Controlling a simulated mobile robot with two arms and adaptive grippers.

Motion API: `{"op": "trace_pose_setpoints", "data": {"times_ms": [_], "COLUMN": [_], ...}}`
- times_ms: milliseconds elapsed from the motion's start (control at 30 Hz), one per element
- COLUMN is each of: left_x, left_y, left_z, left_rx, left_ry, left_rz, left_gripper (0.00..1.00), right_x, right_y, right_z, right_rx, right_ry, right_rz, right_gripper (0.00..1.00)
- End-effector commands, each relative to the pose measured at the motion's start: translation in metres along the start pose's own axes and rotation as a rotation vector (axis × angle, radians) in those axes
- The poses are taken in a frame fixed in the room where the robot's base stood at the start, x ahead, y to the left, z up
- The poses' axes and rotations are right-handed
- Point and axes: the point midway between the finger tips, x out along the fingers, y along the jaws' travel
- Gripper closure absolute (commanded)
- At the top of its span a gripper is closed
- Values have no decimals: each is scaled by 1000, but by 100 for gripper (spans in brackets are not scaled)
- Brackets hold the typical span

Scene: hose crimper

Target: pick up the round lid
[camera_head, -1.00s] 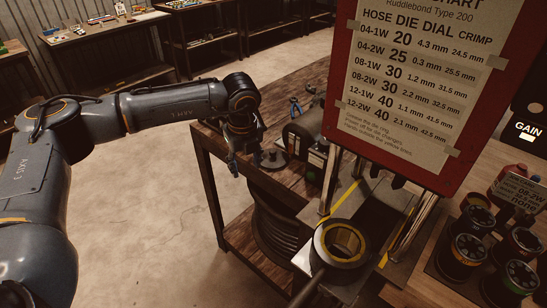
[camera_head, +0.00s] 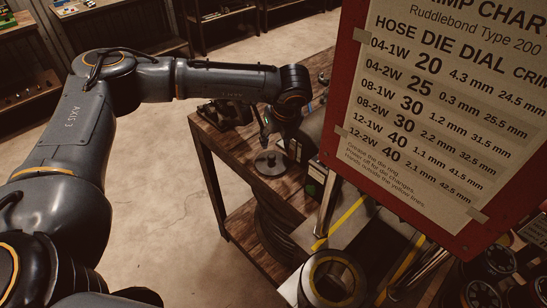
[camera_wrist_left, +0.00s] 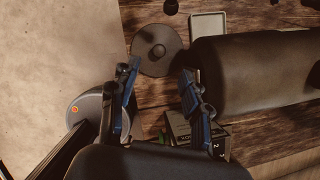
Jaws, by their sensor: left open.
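The round lid (camera_head: 270,162) is a dark grey disc with a small knob in its middle. It lies flat on the wooden bench, near the bench's left edge. In the left wrist view the lid (camera_wrist_left: 157,50) sits just beyond my fingertips, knob facing the camera. My left gripper (camera_head: 266,132) is above and close to the lid in the head view, partly hidden by its own wrist. In the left wrist view the left gripper (camera_wrist_left: 158,76) is open, its blue fingers apart and nothing between them. My right gripper is not in view.
A dark cylindrical machine body (camera_wrist_left: 250,75) stands close to the right of the lid. A small grey tray (camera_wrist_left: 207,25) lies beyond it. The red-framed crimp chart (camera_head: 440,120) blocks much of the right side. A ring-shaped crimper head (camera_head: 333,280) is at the front.

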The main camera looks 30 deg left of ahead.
Motion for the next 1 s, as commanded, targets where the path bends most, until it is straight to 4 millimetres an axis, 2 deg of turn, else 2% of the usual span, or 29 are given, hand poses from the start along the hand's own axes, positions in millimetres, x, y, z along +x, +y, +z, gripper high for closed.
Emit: {"op": "trace_pose_setpoints", "data": {"times_ms": [33,200,367,600,800,1000], "left_x": [7,33,43,68,92,94], "left_y": [1,0,0,0,-1,-1], "left_z": [1,1,0,-4,-5,-5], "left_rx": [1,0,1,3,1,1], "left_ry": [0,0,-1,-1,-1,-1], "left_rz": [4,2,1,3,0,-1], "left_gripper": [53,53,53,53,53,53], "right_x": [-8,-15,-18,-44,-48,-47], "right_y": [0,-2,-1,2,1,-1], "right_z": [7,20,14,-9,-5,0], "right_rx": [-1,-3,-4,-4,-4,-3], "right_ry": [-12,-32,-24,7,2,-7], "right_rz": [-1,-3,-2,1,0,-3], "right_gripper": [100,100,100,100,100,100]}}
